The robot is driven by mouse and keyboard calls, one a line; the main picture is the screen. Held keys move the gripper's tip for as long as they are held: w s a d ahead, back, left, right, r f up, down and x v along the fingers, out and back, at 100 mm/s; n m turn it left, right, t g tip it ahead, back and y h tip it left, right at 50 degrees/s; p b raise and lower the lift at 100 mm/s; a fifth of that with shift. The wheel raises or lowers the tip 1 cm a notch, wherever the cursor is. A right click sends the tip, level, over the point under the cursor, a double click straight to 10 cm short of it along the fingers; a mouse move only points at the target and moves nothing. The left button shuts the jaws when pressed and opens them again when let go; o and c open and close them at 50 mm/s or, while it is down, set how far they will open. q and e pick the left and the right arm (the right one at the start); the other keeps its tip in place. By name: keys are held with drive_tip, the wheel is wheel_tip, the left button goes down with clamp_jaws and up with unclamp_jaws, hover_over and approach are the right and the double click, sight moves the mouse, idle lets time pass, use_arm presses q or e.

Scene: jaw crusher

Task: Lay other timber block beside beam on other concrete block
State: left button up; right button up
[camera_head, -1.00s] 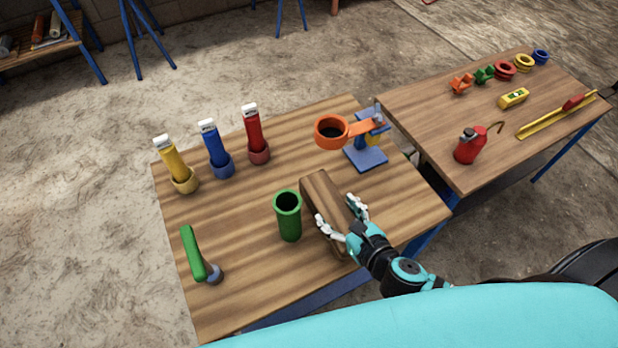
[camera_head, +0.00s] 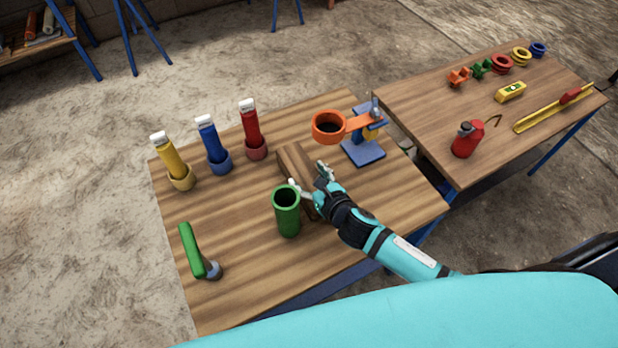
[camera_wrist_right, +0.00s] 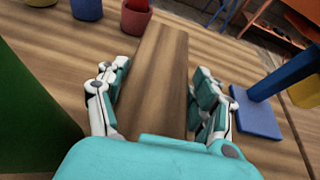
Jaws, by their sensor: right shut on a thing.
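A long brown timber block (camera_head: 294,158) is at the middle of the near wooden table, right of the green tube. My right gripper (camera_head: 309,178) is around it, with fingers on both sides. In the right wrist view the timber block (camera_wrist_right: 160,70) runs lengthwise between the two sets of fingers of my right gripper (camera_wrist_right: 158,95). The gripper hides the near end of the block. I cannot tell whether the block rests on the table or hangs just above it. No concrete block or beam shows. My left gripper is not in view.
The near table (camera_head: 250,270) holds a green tube (camera_head: 287,212) close left of the block, a blue stand (camera_head: 362,150) with an orange ring (camera_head: 329,126) to the right, several coloured bottles in cups, and a green-handled tool (camera_head: 191,250). A second table (camera_head: 440,110) stands right.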

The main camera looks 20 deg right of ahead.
drive_tip(key=shift+r, duration=0.1)
drive_tip(key=o, duration=1.5)
drive_tip(key=shift+c, duration=0.2)
